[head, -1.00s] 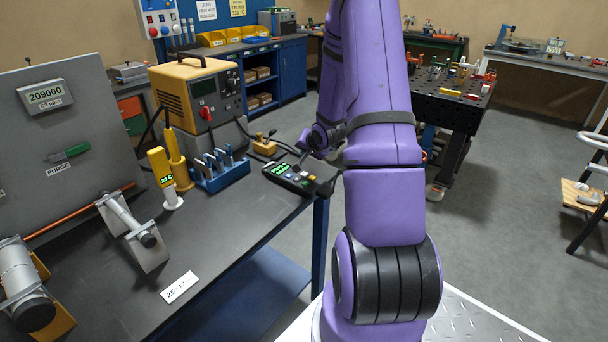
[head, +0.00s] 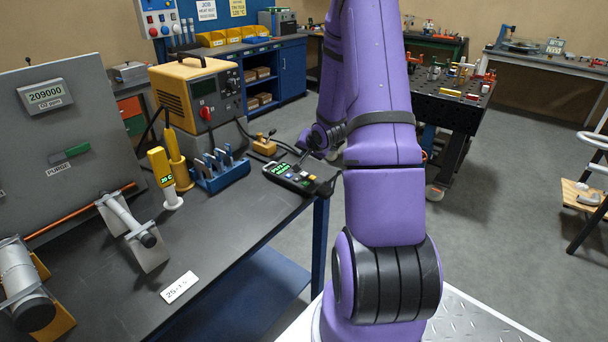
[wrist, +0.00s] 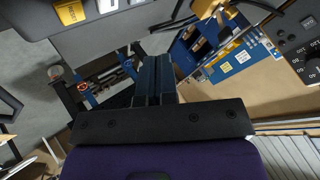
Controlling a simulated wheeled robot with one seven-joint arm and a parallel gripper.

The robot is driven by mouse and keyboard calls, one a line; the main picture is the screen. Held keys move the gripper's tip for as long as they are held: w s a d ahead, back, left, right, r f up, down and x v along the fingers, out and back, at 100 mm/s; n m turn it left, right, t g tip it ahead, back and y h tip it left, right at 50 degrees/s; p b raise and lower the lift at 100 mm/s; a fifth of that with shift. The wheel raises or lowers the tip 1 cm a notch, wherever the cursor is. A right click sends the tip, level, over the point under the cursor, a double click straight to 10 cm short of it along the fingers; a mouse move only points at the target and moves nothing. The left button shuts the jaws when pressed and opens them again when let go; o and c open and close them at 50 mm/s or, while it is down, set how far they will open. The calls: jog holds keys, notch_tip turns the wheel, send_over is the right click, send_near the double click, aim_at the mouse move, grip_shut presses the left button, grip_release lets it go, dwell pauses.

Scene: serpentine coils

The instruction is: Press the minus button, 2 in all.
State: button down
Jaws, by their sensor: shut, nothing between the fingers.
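The hand-held control box (head: 297,179) is dark, with a lit green display and a row of small coloured buttons. It lies near the bench's right corner in the head view. Its edge (wrist: 130,27) crosses the top of the wrist view, with a yellow button (wrist: 70,12) and part of a pale button (wrist: 106,5) showing. The button markings are too small or cut off to tell which is minus. My gripper (head: 304,157) is shut and empty, just above the box's far side and seemingly apart from it. Its closed fingers (wrist: 155,76) show in the wrist view.
A yellow power unit (head: 196,92), a blue tool rack (head: 222,177) and a yellow handheld meter (head: 160,166) stand left of the box. A small brass-coloured fixture (head: 265,145) sits just behind it. The bench front (head: 228,235) is mostly clear.

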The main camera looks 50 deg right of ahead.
aim_at(306, 173)
jog(key=shift+r, duration=0.1)
dwell(0.7)
jog(key=shift+r, duration=1.85)
jog(key=shift+f, duration=0.15)
jog(key=shift+f, duration=4.3)
jog(key=shift+f, duration=0.4)
